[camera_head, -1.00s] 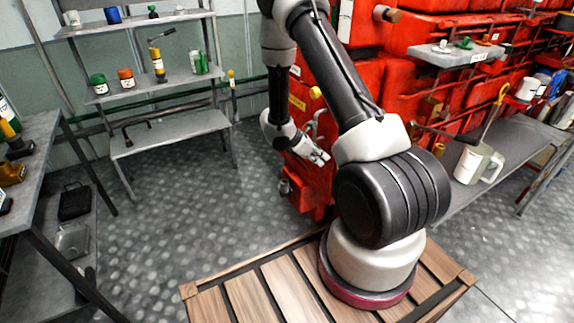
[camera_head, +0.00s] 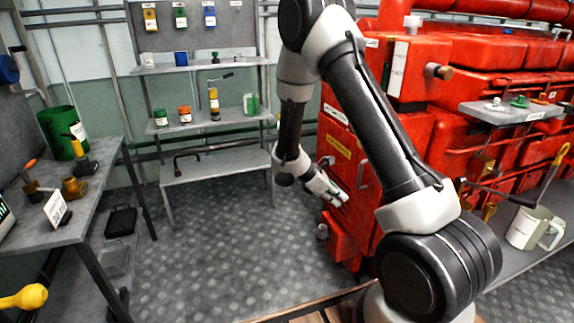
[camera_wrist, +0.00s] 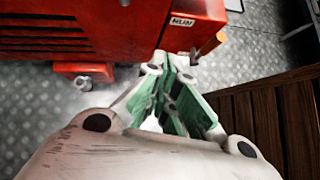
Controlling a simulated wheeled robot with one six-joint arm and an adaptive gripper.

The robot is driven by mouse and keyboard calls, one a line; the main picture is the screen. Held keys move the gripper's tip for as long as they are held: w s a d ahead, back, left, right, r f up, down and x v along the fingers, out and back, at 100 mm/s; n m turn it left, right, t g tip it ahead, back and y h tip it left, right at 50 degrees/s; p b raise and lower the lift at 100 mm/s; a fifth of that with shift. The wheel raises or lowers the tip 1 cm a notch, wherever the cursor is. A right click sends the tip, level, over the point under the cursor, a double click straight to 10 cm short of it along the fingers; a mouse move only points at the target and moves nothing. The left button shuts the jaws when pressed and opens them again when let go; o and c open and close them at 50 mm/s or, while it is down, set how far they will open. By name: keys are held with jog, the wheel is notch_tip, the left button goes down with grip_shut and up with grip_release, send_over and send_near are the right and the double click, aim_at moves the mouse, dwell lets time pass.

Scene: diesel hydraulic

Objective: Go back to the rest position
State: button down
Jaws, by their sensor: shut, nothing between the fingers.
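My gripper (camera_head: 330,188) hangs in front of the red diesel machine (camera_head: 345,155), to the left of my bent arm's lower links. In the wrist view my gripper (camera_wrist: 178,72) has its green-padded fingers together at the tips, with nothing between them. Below it in that view lie the patterned metal floor and the machine's red housing (camera_wrist: 100,40) with a small plate reading "MIN". I cannot tell whether the fingertips touch the machine.
A grey shelf (camera_head: 215,165) with small coloured containers stands at the back. A workbench (camera_head: 95,190) with a green canister (camera_head: 62,132) is at left. A bench with a pale jug (camera_head: 528,228) is at right. Floor (camera_head: 220,265) between is clear.

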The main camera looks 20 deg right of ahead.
jog(key=s+a+r+m+t+y, duration=0.2)
jog(key=s+r+m, duration=0.5)
jog(key=s+r, duration=0.5)
jog(key=s+a+r+m+t+y, duration=0.2)
jog(key=s+r+m+t+y, duration=0.2)
jog(key=s+r, duration=0.8)
notch_tip(320, 180, up, 6)
jog(key=m+y, duration=0.2)
jog(key=m, duration=0.2)
jog(key=shift+s+r+y, duration=0.2)
jog(key=shift+r+y, duration=0.05)
jog(key=shift+y, duration=0.15)
